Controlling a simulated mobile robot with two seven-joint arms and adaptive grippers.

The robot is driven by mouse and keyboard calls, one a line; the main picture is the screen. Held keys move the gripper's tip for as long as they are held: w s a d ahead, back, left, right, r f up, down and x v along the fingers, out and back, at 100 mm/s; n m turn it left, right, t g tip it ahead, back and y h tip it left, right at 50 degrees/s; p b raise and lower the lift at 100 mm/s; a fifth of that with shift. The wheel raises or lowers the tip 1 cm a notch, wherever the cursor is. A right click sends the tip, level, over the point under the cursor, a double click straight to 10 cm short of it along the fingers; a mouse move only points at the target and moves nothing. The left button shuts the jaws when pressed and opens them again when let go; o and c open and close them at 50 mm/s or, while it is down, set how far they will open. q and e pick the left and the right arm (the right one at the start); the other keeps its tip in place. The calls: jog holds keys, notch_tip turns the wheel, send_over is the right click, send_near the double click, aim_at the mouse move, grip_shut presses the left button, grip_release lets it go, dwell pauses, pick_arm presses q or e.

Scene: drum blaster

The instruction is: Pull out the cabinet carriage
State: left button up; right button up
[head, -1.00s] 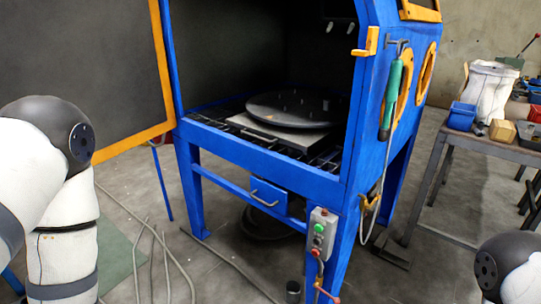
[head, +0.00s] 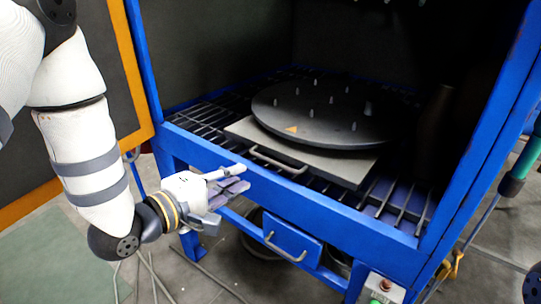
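The cabinet carriage (head: 365,172) is a flat grey plate on the dark rails inside the blue cabinet, bearing a round black turntable (head: 290,112) with several upright pegs. A metal bar handle (head: 280,160) is on its front edge, just behind the cabinet's front beam. My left gripper (head: 243,178) is in front of that beam, left of the handle and apart from it. Its fingers look spread, with nothing between them. My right gripper is not in view.
The blue front beam (head: 325,207) runs below the carriage. Under it is a blue drawer (head: 292,237) with its own handle. The orange-edged door (head: 134,75) stands open at left, behind my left arm. A control box (head: 384,288) is at lower right.

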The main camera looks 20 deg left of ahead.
aim_at(270, 162)
pick_arm(q)
jog(key=b+x, duration=0.1)
jog(key=x, duration=1)
jog(key=shift+s+d, duration=0.1)
jog(key=shift+d, duration=0.05)
jog(key=shift+c, duration=0.6)
grip_shut()
